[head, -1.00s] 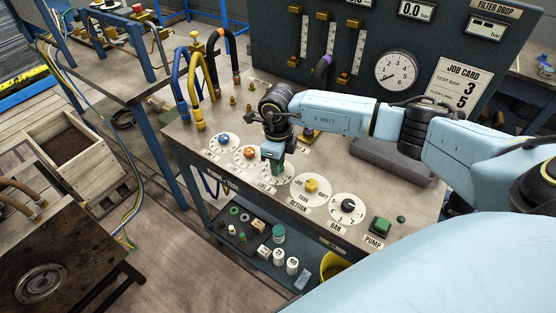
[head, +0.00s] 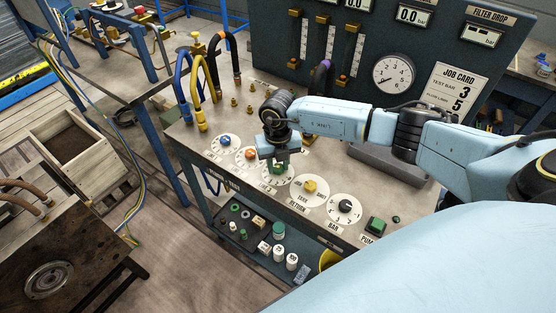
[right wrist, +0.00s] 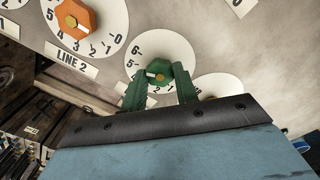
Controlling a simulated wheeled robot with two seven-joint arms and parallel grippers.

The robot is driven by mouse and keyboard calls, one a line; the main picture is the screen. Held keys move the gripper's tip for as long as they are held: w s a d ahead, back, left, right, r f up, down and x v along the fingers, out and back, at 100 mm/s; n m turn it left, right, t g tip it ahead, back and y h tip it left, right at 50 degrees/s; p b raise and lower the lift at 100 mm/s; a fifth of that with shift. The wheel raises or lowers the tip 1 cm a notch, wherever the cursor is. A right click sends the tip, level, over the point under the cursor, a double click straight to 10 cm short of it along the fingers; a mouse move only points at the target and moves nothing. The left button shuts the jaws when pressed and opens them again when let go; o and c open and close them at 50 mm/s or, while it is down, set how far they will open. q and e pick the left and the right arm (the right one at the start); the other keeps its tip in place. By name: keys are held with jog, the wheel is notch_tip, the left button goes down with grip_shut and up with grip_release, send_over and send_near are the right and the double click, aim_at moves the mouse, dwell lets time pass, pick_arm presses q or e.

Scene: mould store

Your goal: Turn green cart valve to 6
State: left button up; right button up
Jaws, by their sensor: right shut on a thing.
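The green valve (right wrist: 159,72) sits on a round white dial on the cart's top. In the right wrist view its white mark points left, below the printed 5 and 6; the nearby numbers are partly covered. My right gripper (right wrist: 160,76) has its two green fingers on either side of the valve and is shut on it. In the head view my right gripper (head: 277,164) comes down over the green dial (head: 265,180) and hides most of the valve. My left gripper is not in view.
The orange valve (right wrist: 76,18) of Line 2 and a blue valve (head: 225,141) lie to the left in the row. A yellow valve (head: 309,187), a black BAR knob (head: 346,206) and a green pump button (head: 376,225) lie to the right. Hoses (head: 190,90) stand behind the row.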

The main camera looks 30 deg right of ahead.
aim_at(278, 167)
jog(key=shift+m+p, duration=0.9)
jog(key=shift+m, duration=1.3)
jog(key=o, duration=1)
jog(key=shift+c, duration=0.2)
notch_tip(278, 167, up, 14)
jog(key=shift+f, duration=0.25)
